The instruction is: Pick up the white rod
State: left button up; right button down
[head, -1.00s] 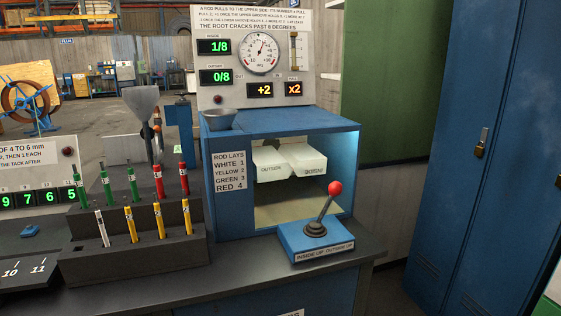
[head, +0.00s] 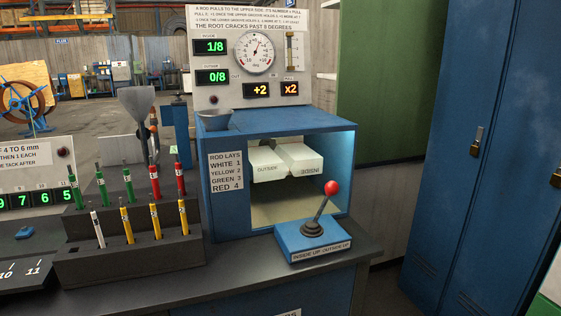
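The white rod (head: 98,230) stands nearly upright in the front row of a dark stepped rack (head: 150,262), at the row's left end. Several yellow rods (head: 127,225) stand to its right in the same row. Green rods (head: 129,186) and red rods (head: 153,183) stand in the row behind. The lower end of the white rod is hidden in the rack. Neither of my grippers shows in the head view.
A blue box (head: 222,211) with an open front stands right of the rack, with a red-knobbed lever (head: 323,205) before it. A gauge panel (head: 247,95) rises behind. Blue lockers (head: 467,140) are at right.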

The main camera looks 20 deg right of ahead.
aim_at(95, 219)
jog(key=u, duration=0.5)
jog(key=k, duration=0.6)
jog(key=u, duration=0.95)
jog(key=i, duration=0.8)
jog(key=z, duration=0.75)
jog(key=i, duration=0.6)
jog(key=z, duration=0.65)
jog(key=k, duration=0.5)
jog(key=u, duration=1.25)
jog(key=i, duration=0.8)
jog(key=z, duration=1.4)
